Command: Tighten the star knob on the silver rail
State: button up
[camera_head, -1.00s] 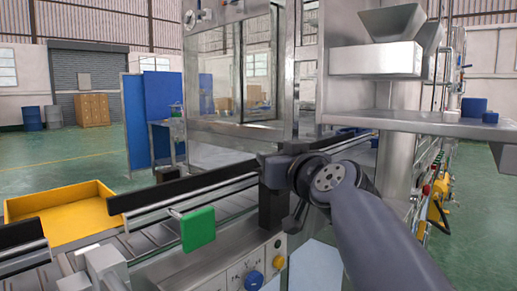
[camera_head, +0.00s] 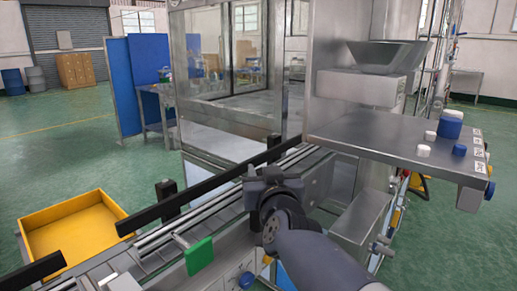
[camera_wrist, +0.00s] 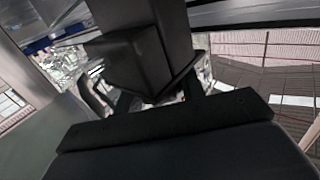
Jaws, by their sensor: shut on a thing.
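The silver rail (camera_head: 205,207) runs along the near side of the conveyor, from the lower left up toward the machine. My gripper (camera_head: 262,182) is at the rail's near side, right of the green plate (camera_head: 199,255). The star knob cannot be made out in the head view; my gripper and wrist cover that spot. In the wrist view, dark gripper parts (camera_wrist: 150,75) fill the middle, and what lies between the jaws is hidden. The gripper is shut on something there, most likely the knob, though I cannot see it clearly.
A yellow tray (camera_head: 75,225) stands on the left. A black guide rail (camera_head: 205,187) runs along the conveyor's far side. A steel shelf (camera_head: 400,140) with blue and white caps (camera_head: 450,125) juts out at the right. A blue knob (camera_head: 246,280) sits on the front panel below.

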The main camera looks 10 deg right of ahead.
jog(key=shift+r+m+h+p, duration=0.3)
jog(key=shift+h+p, duration=0.4)
jog(key=shift+p, duration=1.5)
jog(key=m+h+p, duration=0.1)
jog(key=p, duration=0.2)
jog(key=shift+a, duration=0.1)
jog(key=m+g+h+p, duration=0.1)
jog(key=h+p, duration=0.1)
jog(key=p, duration=0.1)
jog(key=shift+s+h, duration=0.1)
jog(key=shift+h, duration=0.2)
jog(key=shift+s+f+m+g+h+p, duration=0.1)
jog(key=shift+m+g+h+p, duration=0.5)
jog(key=shift+m+h+p, duration=0.35)
jog(key=o, duration=0.6)
jog(key=shift+c, duration=0.2)
jog(key=shift+o, duration=0.8)
jog(key=shift+s, duration=0.15)
jog(key=shift+o, duration=1.2)
